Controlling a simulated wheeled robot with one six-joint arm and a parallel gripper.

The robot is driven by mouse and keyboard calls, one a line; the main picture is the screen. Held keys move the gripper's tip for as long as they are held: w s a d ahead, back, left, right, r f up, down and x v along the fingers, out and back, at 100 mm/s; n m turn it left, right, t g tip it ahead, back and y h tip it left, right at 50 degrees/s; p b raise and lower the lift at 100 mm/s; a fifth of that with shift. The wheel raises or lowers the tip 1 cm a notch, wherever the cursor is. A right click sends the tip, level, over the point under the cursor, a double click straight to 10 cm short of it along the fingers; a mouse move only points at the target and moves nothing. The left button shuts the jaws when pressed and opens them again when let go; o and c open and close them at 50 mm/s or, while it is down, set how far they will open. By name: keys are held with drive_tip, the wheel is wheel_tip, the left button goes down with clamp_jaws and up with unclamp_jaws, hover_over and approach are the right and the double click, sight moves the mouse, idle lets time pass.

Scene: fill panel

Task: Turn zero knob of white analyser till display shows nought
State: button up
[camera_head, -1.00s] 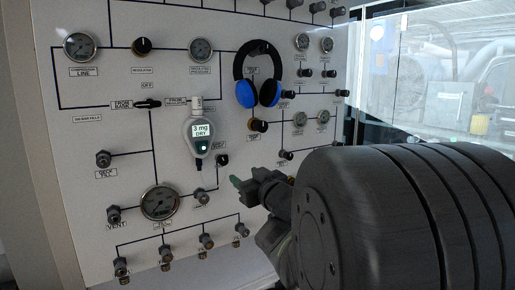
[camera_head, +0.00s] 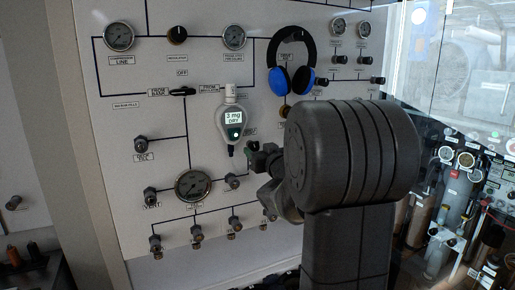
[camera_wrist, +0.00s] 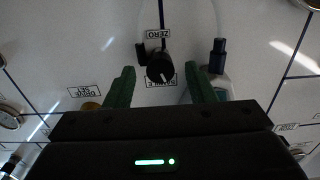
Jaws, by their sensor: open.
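The white analyser (camera_head: 221,119) hangs on the panel in the head view. Its lit display (camera_head: 234,118) reads "3 mg DRY". In the wrist view, the black zero knob (camera_wrist: 160,70) with a white pointer line sits beside an upside-down "ZERO" label (camera_wrist: 158,34). My gripper (camera_wrist: 159,76) is open, with one green finger on each side of the knob and a gap showing on both sides. Part of the analyser (camera_wrist: 222,82) shows behind the right finger. In the head view, my gripper is at the analyser's lower right and largely covers the knob.
Blue and black ear defenders (camera_head: 301,79) hang above my arm. A round gauge (camera_head: 193,186) and several valve knobs lie lower left. Another black knob (camera_wrist: 145,52) stands close by the zero knob in the wrist view. Glass and pipework are at the right.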

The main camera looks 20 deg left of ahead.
drive_tip(key=shift+w+a, duration=0.4)
drive_tip(key=c, duration=1)
drive_tip(key=shift+o, duration=0.2)
